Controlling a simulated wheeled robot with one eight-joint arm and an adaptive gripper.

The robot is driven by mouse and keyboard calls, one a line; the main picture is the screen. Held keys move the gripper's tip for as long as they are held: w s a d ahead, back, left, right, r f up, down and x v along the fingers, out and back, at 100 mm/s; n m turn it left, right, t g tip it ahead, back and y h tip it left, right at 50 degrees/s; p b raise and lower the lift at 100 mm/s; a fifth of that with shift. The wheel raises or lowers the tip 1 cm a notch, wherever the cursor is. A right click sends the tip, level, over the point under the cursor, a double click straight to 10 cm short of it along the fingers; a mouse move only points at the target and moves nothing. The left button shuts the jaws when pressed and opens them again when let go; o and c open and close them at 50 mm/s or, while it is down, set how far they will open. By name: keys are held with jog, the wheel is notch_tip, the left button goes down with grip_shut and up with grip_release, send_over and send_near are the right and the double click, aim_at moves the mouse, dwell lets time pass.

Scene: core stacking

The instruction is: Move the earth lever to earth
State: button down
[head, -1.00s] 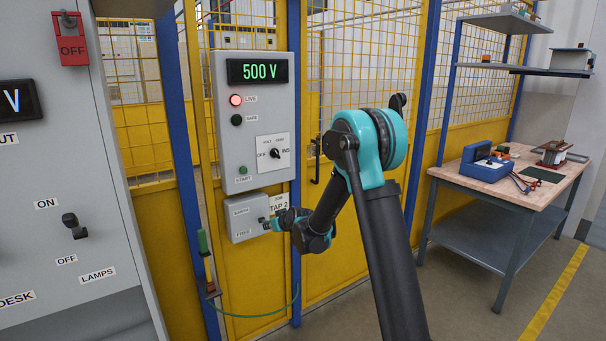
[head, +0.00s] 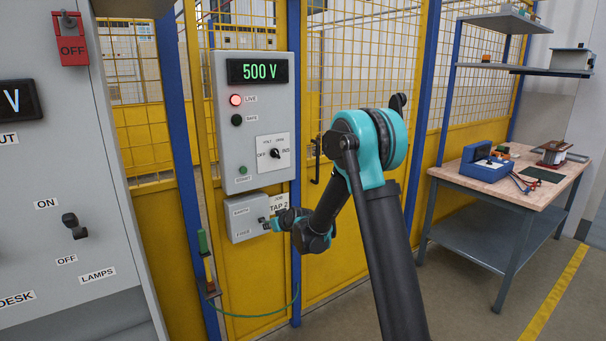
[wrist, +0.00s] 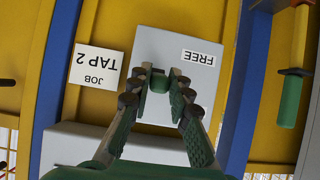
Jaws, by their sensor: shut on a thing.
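The grey earth switch box (head: 241,219) hangs on the yellow fence below the meter panel. It bears an EARTH label (head: 240,211) above and a FREE label (head: 243,233) below. In the wrist view, which is upside down, the box (wrist: 205,95) shows its FREE label (wrist: 198,58); the EARTH label is hidden. My gripper (wrist: 160,88) is shut on the green end of the earth lever (wrist: 160,84), one finger on each side. In the head view my gripper (head: 271,223) is at the box's right side, and the lever's exact angle is too small to tell.
The meter panel (head: 260,130) above reads 500 V with its red LIVE lamp (head: 236,100) lit. A JOB TAP 2 card (wrist: 98,68) is beside the box. A green-handled rod (head: 203,241) with a green cable hangs lower left. A workbench (head: 510,170) stands right.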

aim_at(268, 221)
jog(key=shift+r, duration=0.1)
jog(key=shift+w+a+r, duration=0.1)
jog(key=shift+w+r, duration=0.1)
jog(key=shift+r, duration=0.3)
jog(key=shift+w+a+r, duration=0.1)
jog(key=shift+w+r, duration=0.1)
jog(key=shift+r, duration=0.3)
jog(key=shift+w+a+r, duration=0.3)
jog(key=shift+w+r, duration=0.1)
jog(key=shift+r, duration=0.3)
jog(key=c, duration=1.3)
grip_release()
jog(key=shift+r, duration=0.1)
jog(key=shift+c, duration=0.2)
jog(key=v, duration=1.2)
